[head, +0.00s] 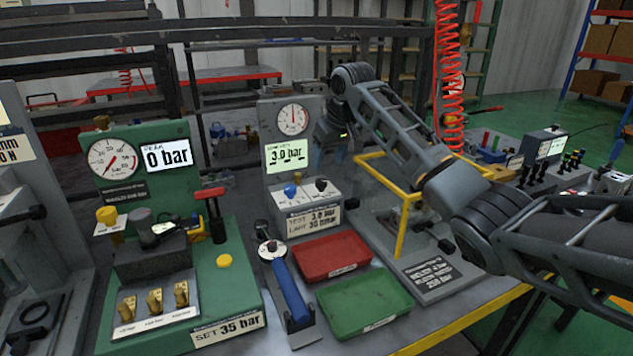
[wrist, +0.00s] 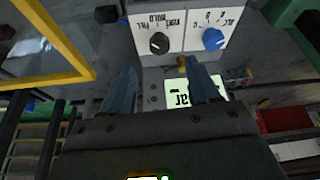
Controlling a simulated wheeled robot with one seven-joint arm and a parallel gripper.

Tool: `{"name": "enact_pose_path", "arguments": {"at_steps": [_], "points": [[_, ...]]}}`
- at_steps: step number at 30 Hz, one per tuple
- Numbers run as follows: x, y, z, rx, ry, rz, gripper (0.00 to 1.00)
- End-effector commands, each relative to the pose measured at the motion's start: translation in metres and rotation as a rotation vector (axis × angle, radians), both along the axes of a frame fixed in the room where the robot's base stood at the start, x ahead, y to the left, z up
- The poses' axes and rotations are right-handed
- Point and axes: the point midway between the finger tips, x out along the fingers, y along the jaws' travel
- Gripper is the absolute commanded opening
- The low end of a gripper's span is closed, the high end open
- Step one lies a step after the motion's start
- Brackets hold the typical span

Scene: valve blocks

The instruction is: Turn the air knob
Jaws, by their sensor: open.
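A grey test stand (head: 266,112) has two knobs on white plates below its lit 3.0 bar display (head: 286,155). The black knob (head: 321,184) is at the right in the head view; in the wrist view, which shows the panel upside down, this black knob (wrist: 159,43) is at the left, with marks that look like FILL, HOLD and VENT. The blue knob (head: 290,190) is beside it, also in the wrist view (wrist: 213,39) with letter marks. No readable label says air. My gripper (wrist: 163,80) is open and empty, its fingers apart from both knobs.
A yellow frame (head: 403,220) stands just right of the knobs and shows close in the wrist view (wrist: 55,75). Red (head: 332,256) and green (head: 365,303) trays lie in front. A green 0 bar station (head: 231,290) stands left. A red coiled hose (head: 449,80) hangs behind.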

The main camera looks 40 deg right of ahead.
Motion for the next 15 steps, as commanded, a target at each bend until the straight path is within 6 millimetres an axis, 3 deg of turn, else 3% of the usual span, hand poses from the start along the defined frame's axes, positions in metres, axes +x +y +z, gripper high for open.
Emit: {"name": "enact_pose_path", "arguments": {"at_steps": [5, 15], "points": [[0.005, -0.002, -0.013, 0.0, 0.003, 0.0, 0.61], [0.024, -0.004, -0.059, -0.001, 0.001, 0.001, 0.61]]}}
